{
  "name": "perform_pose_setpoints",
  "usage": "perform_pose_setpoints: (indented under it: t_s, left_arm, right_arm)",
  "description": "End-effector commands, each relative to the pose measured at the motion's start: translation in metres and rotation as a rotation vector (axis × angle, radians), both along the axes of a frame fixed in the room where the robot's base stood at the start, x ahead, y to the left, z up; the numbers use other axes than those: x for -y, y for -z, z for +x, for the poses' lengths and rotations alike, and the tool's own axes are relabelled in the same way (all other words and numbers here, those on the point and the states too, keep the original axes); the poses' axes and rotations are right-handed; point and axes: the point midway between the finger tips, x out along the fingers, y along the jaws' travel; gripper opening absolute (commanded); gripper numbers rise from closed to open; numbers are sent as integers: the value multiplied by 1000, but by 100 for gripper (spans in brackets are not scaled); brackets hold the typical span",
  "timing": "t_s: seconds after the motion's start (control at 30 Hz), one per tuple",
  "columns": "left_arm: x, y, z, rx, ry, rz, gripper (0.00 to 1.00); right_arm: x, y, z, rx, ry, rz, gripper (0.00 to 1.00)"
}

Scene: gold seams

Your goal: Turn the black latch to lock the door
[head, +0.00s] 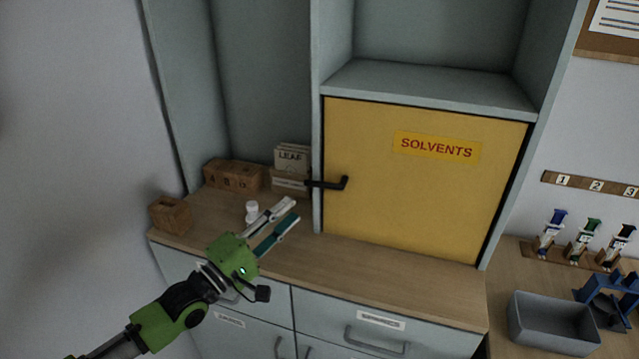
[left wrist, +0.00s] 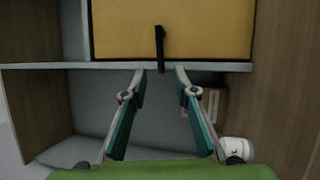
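The black latch (head: 328,185) sits on the left edge of the yellow SOLVENTS door (head: 420,205). Its bar lies about horizontal and reaches left across the cabinet post; a short knob end stands at its right. The door looks closed flush in its frame. My left gripper (head: 292,210) is open and empty, below and left of the latch, above the counter. In the left wrist view the black latch (left wrist: 160,48) lies just beyond and between the two spread fingertips (left wrist: 160,71), apart from them. My right gripper is not in view.
The wooden counter (head: 400,255) holds a white jar (head: 252,208) beside my left gripper, a wooden box (head: 170,214), numbered wooden blocks (head: 234,175) and a LEAF stack (head: 291,160). A grey bin (head: 553,322) stands at right. The cabinet post (head: 317,120) borders the door.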

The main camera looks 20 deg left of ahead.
Motion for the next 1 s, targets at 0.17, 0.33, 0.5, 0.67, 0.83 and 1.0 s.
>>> perform_pose_setpoints:
  t_s: [0.17,0.33,0.5,0.67,0.83,1.0]
  left_arm:
    - [12,-10,26,4,0,-2,27]
    - [24,-16,52,2,0,0,27]
    - [35,-21,75,3,0,1,27]
    - [43,-23,91,0,0,1,27]
    - [46,-24,99,0,0,2,27]
    - [47,-23,99,0,0,2,27]
  right_arm:
    - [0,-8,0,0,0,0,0]
    - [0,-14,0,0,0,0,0]
    - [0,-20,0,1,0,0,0]
    - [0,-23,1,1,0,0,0]
    - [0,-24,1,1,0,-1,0]
    - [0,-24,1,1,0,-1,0]
